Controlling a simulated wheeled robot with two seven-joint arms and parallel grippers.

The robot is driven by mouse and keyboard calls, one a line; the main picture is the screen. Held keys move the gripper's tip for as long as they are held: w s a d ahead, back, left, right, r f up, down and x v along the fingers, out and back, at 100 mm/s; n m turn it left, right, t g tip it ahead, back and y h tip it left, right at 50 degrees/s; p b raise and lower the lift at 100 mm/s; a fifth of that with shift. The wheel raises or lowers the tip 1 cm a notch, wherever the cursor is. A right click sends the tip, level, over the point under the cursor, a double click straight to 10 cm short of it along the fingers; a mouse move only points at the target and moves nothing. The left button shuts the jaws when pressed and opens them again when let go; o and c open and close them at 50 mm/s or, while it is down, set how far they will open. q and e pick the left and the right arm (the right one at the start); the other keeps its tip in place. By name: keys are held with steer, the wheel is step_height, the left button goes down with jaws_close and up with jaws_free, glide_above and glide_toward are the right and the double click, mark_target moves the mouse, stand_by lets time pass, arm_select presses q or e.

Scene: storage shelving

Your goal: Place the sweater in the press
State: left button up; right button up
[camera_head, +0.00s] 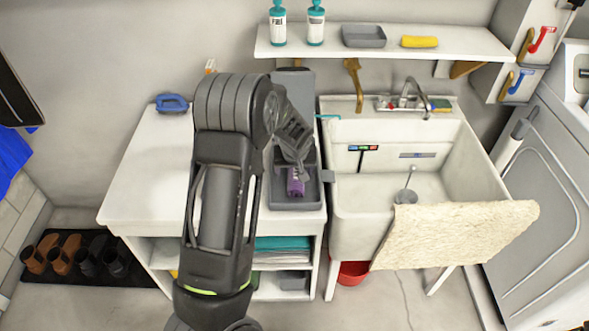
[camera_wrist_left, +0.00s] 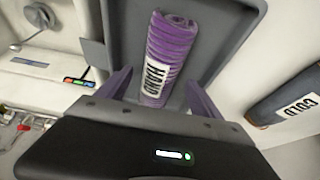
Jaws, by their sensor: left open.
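A purple ribbed roll (camera_head: 295,184), which looks like the sweater, lies in a grey tray-shaped holder (camera_head: 290,206) on the white counter left of the sink. The holder has a raised back plate and may be the press. In the left wrist view the purple roll (camera_wrist_left: 172,45) has a white label with dark letters, and the grey holder (camera_wrist_left: 225,35) surrounds it. My left gripper (camera_head: 296,168) is over the holder, open, in front of the roll's far part. Its two fingers (camera_wrist_left: 158,95) are spread on either side of the roll's near end. I cannot tell whether they touch it. My right gripper is out of view.
The white sink (camera_head: 350,200) stands close on the right, with a cream cloth (camera_head: 455,235) over its front edge. A shelf (camera_head: 380,42) with bottles hangs above. The counter's left part is clear.

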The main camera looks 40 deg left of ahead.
arm_select(q)
steer(key=b+v, duration=0.1)
steer(key=v, duration=1.1)
